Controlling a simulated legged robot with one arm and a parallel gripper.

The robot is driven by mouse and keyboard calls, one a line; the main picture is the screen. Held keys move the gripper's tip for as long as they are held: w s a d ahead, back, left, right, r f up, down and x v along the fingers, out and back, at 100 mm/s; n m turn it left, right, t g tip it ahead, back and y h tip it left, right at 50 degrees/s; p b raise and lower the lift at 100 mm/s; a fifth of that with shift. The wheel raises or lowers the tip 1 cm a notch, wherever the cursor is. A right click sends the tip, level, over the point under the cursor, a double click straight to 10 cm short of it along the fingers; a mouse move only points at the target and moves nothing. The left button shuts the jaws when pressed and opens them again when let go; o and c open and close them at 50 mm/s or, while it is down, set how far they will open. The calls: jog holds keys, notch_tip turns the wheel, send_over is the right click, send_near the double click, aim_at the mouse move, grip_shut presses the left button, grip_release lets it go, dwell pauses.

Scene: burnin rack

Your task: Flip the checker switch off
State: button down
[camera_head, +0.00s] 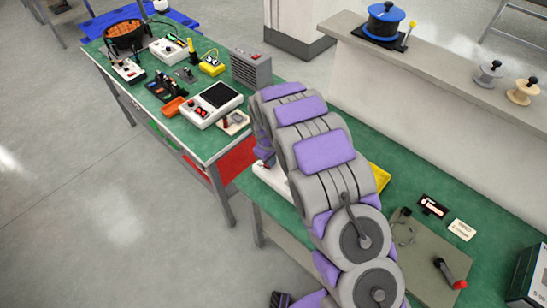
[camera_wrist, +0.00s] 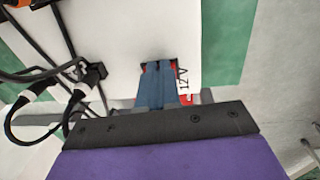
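In the wrist view a white box (camera_wrist: 120,35) fills the upper middle, with a "12 V" label (camera_wrist: 183,80) on its face. A red and black part (camera_wrist: 174,66) shows around my fingertips, and most of it is hidden behind them. I cannot tell whether it is the checker switch or which way it is set. My gripper (camera_wrist: 158,66) has its blue fingers side by side with no visible gap, close to or touching that part. In the head view a white box (camera_head: 270,182) shows partly under my arm, which hides the fingertips.
Black cables (camera_wrist: 75,80) lie left of my fingers in the wrist view. A white device with a dark screen (camera_head: 212,103) and a grey vented box (camera_head: 251,68) stand on the left green bench. A yellow tray (camera_head: 380,177) and a grey mat (camera_head: 425,255) lie right of my arm.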

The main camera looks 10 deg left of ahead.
aim_at(268, 167)
jog(key=shift+s+f, duration=0.2)
jog(key=shift+s, duration=0.3)
notch_tip(268, 167, up, 14)
jog(key=a+p, duration=0.1)
jog(key=p, duration=0.2)
jog(key=shift+r+p, duration=0.1)
jog(key=shift+p, duration=0.2)
jog(key=shift+w+a+r+p, duration=0.1)
jog(key=shift+w+a+p, duration=0.1)
jog(key=shift+w+p, duration=0.3)
